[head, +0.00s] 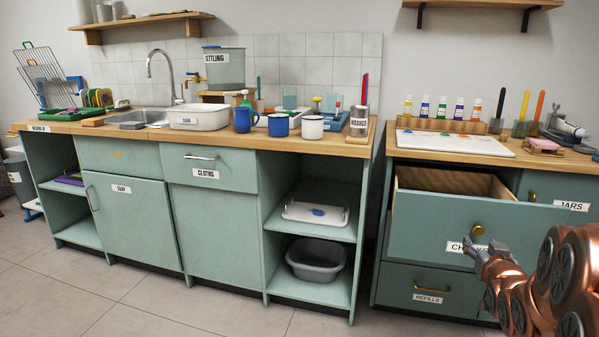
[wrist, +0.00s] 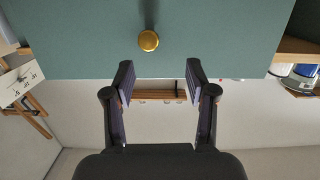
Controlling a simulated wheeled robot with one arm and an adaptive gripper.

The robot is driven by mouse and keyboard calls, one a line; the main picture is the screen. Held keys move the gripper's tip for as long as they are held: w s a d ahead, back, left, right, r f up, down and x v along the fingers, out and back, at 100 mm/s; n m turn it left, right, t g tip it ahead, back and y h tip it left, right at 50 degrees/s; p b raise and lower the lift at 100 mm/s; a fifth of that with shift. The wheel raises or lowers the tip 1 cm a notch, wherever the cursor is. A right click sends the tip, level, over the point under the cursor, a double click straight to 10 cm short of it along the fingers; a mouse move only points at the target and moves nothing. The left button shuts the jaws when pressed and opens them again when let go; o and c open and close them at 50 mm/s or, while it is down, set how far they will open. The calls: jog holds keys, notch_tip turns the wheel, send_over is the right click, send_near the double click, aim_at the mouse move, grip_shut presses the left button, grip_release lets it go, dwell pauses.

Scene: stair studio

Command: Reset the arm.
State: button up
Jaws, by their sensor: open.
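My gripper (head: 478,258) is at the right in the head view, in front of the pulled-out green drawer (head: 425,228) and partly over its label. The drawer's round brass knob (head: 478,230) is just above the fingers in that view. In the wrist view my gripper (wrist: 160,82) is open, with nothing between its two dark fingers. The knob (wrist: 148,41) shows on the green drawer front (wrist: 80,45), beyond the fingertips and apart from them. My copper-coloured arm reaches in from the lower right.
The drawer stands out from the right cabinet, above a shut drawer labelled REFILLS (head: 428,298). The right counter holds a white tray (head: 455,143) and several paint bottles (head: 441,108). The left counter holds a sink (head: 140,117) and mugs (head: 278,125). The tiled floor (head: 150,295) is clear.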

jog(key=s+a+r+n+g+y+p, duration=0.1)
jog(key=s+a+r+g+y+p, duration=0.1)
jog(key=s+a+r+g+p, duration=0.45)
jog(key=s+a+r+g+y+p, duration=0.1)
jog(key=s+a+r+g+p, duration=0.25)
jog(key=s+a+p, duration=0.6)
jog(key=s+a+r+n+g+y+p, duration=0.1)
jog(key=s+a+r+g+p, duration=0.1)
jog(key=s+a+r+p, duration=0.2)
jog(key=s+a+r+g+p, duration=0.2)
jog(key=s+a+r+p, duration=0.2)
jog(key=s, duration=0.6)
jog(key=s+a+r+n+g+y+p, duration=0.1)
jog(key=s+a+r+g+p, duration=0.2)
jog(key=s+p, duration=0.4)
notch_tip(320, 180, up, 2)
jog(key=shift+s+a+r+n+y, duration=0.15)
jog(key=shift+s+a+n+y, duration=0.15)
jog(key=shift+s+a, duration=0.4)
